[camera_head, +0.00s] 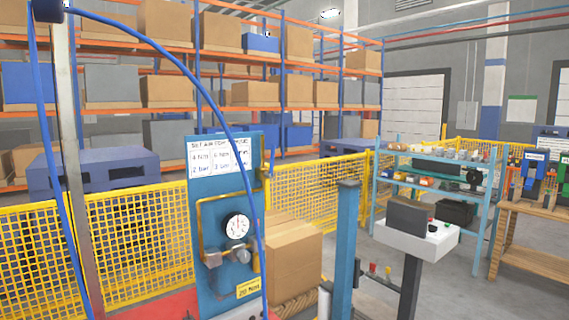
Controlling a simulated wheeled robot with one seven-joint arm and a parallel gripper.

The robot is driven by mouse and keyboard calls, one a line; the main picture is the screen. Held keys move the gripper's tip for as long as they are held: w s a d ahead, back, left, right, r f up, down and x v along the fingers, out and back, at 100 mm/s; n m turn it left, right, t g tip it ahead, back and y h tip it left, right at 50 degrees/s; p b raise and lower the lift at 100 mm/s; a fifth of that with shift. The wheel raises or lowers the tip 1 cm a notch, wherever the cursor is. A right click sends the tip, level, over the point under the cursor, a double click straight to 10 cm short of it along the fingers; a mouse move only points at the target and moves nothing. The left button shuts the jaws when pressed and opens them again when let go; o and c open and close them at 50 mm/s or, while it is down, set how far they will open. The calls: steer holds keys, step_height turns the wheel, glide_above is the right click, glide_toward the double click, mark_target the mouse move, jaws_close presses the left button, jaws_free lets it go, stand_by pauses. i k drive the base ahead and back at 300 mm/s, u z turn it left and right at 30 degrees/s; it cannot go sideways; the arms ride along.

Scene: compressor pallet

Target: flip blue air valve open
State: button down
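A blue upright panel (223,185) stands left of centre, with a white printed sheet at its top. A round white gauge (237,226) sits on its front, beside a bent yellow pipe (198,222). A blue hose passes in front of the panel's right side. My gripper is not in view.
A yellow mesh fence (130,240) runs behind the panel. A cardboard box (293,258) sits just right of it, with a blue post (346,245) and a white-topped stand (418,233) farther right. Grey floor shows at the lower right.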

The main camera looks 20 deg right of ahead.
mark_target(269, 175)
steer(key=k, duration=1.1)
steer(key=z, duration=0.55)
steer(key=i, duration=0.7)
steer(key=z, duration=0.55)
steer(key=i, duration=0.8)
steer(key=u, duration=0.8)
steer(key=i, duration=0.8)
steer(key=u, duration=0.7)
